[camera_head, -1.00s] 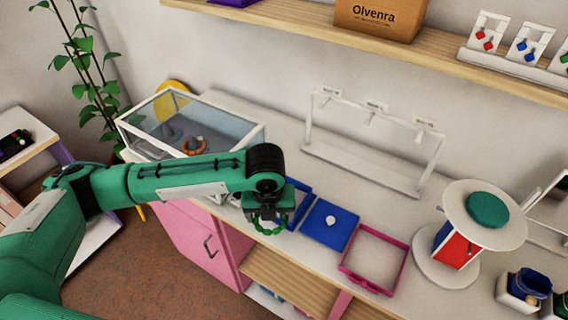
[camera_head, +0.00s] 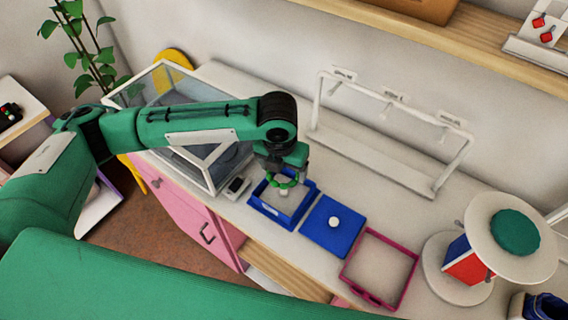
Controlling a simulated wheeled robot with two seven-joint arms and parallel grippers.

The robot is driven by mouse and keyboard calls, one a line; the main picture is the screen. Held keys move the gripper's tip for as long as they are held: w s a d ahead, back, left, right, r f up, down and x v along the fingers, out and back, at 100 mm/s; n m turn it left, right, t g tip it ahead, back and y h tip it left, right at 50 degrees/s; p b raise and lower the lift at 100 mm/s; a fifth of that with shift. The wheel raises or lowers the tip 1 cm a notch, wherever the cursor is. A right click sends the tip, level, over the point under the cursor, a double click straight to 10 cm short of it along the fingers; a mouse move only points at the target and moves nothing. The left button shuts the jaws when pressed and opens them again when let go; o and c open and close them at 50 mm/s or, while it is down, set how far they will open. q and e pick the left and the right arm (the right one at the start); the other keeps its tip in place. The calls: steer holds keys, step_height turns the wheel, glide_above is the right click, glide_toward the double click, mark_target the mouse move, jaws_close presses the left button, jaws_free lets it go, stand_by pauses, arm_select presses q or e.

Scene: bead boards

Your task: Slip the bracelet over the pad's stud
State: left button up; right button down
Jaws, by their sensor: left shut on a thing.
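My left gripper (camera_head: 283,174) is shut on the green beaded bracelet (camera_head: 291,184) and holds it above the open blue box (camera_head: 266,211). A small pale piece, probably the pad's stud (camera_head: 284,190), shows just below the bracelet inside the box. I cannot tell whether the bracelet is around it or only above it. The pad itself is mostly hidden by the gripper and bracelet. A flat blue square with a white knob (camera_head: 333,222), like a lid, lies right of the box. My right gripper is not in view.
A pink-rimmed tray (camera_head: 344,277) lies right of the blue square. A glass case (camera_head: 207,172) stands left of the box, close to my arm. A white rack (camera_head: 375,160) stands behind. A round white stand (camera_head: 475,222) is at the right.

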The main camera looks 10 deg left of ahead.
arm_select(q)
step_height(320, 180, down, 2)
steer(key=shift+w+f+b, duration=0.1)
steer(key=shift+w+b, duration=0.05)
steer(key=shift+b, duration=0.65)
steer(key=shift+f+b, duration=0.85)
steer(key=shift+f, duration=0.8)
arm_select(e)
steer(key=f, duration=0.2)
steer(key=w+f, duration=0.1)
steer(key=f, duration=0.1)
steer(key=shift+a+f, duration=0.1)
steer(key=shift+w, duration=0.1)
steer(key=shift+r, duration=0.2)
arm_select(q)
steer(key=shift+r+p, duration=0.1)
steer(key=shift+p, duration=0.2)
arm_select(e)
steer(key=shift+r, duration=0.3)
